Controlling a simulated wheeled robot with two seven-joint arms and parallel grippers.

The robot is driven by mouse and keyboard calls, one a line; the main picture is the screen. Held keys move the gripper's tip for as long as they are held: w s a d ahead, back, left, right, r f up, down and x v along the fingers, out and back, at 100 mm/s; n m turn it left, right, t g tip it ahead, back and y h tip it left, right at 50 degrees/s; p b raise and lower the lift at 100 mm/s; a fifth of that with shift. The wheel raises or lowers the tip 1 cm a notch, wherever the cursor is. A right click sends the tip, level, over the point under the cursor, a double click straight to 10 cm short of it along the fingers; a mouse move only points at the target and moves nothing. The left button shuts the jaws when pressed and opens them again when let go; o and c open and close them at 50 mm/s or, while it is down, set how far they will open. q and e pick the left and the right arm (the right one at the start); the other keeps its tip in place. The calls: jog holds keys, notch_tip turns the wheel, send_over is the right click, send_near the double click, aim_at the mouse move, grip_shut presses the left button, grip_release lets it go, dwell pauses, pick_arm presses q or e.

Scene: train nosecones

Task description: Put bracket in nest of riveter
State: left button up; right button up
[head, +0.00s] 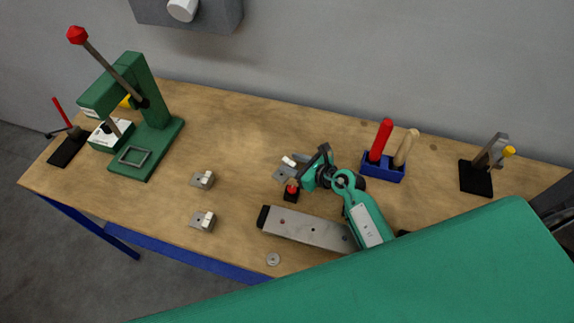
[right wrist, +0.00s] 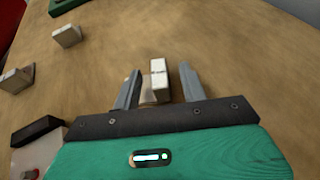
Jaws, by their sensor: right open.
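The green riveter (head: 140,95) stands at the left end of the table, its lever with a red knob raised. Its nest, a square frame (head: 135,156), is on the base and looks empty. A small grey metal bracket (head: 282,176) with a pale upright block lies at the table's middle. My right gripper (head: 302,166) is low over this bracket. In the right wrist view, the open fingers (right wrist: 159,76) stand on either side of the bracket's block (right wrist: 159,92), with gaps visible. Two similar brackets (head: 203,180) (head: 203,221) lie further left. My left gripper is out of view.
A grey bar (head: 310,228) lies in front. A blue holder (head: 383,170) with red and wooden handles stands right.

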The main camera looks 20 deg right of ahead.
aim_at(288, 161)
jog(key=shift+w+a, duration=0.15)
jog(key=x, duration=0.1)
jog(key=p+x, duration=0.2)
jog(key=x, duration=0.1)
jog(key=shift+w+r, duration=0.1)
jog(key=shift+r, duration=0.15)
jog(key=shift+w+a+f, duration=0.2)
jog(key=shift+w+a, duration=0.05)
jog(key=shift+w, duration=0.05)
grip_shut()
